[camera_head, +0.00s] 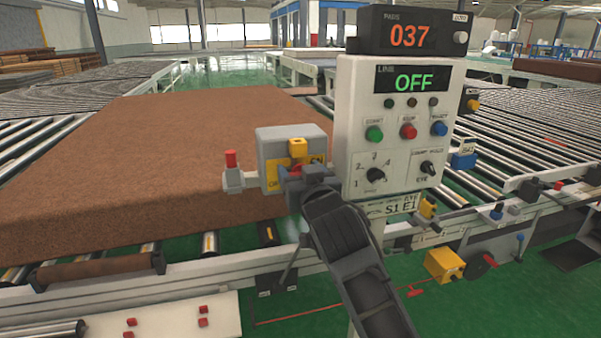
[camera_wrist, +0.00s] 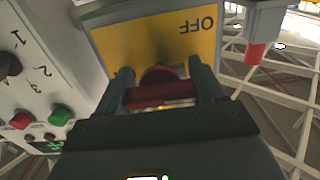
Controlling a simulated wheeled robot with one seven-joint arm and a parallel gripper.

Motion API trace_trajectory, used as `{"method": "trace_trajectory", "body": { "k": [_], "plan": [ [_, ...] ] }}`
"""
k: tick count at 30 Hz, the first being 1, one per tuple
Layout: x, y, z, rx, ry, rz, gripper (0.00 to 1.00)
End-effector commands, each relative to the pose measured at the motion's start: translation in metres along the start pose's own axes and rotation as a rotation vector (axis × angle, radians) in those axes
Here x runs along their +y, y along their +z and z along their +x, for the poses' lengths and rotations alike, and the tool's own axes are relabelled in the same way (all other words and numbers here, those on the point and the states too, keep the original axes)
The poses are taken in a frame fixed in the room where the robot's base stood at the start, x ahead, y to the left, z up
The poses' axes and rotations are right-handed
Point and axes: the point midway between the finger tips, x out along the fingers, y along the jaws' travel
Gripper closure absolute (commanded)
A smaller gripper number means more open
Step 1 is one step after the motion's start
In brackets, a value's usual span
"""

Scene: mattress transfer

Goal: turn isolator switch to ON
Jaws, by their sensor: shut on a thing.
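The isolator switch is a grey box (camera_head: 275,138) with a yellow plate (camera_head: 270,176) and a red handle (camera_head: 296,169). It stands left of the control panel. In the wrist view the yellow plate (camera_wrist: 150,42) appears upside down with the word OFF, and the red handle (camera_wrist: 160,92) lies crosswise between the fingers. My gripper (camera_head: 300,173) is at the front of the switch, shut on the red handle. In the wrist view my gripper (camera_wrist: 164,90) has one finger on each side of it. My gripper hides part of the plate and handle in the head view.
The control panel (camera_head: 350,120), close on the right, has buttons, knobs and a display (camera_head: 412,80) reading OFF. A counter (camera_head: 410,38) above it reads 037. A red-topped part (camera_head: 231,160) sits left of the switch. A brown mattress slab (camera_head: 130,150) lies behind on rollers.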

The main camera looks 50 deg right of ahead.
Motion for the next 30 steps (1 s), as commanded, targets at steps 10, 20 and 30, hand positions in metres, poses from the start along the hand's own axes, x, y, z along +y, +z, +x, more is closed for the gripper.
{"method": "trace_trajectory", "body": {
  "k": [10, 20, 30],
  "plan": [
    [-0.0002, 0.0002, -0.0001, 0.0, 0.0, 0.002, 0.62],
    [-0.0006, 0.002, 0.0002, 0.001, 0.0, 0.111, 0.62],
    [-0.0007, 0.0019, 0.0001, 0.002, -0.002, 0.346, 0.62]
  ]
}}
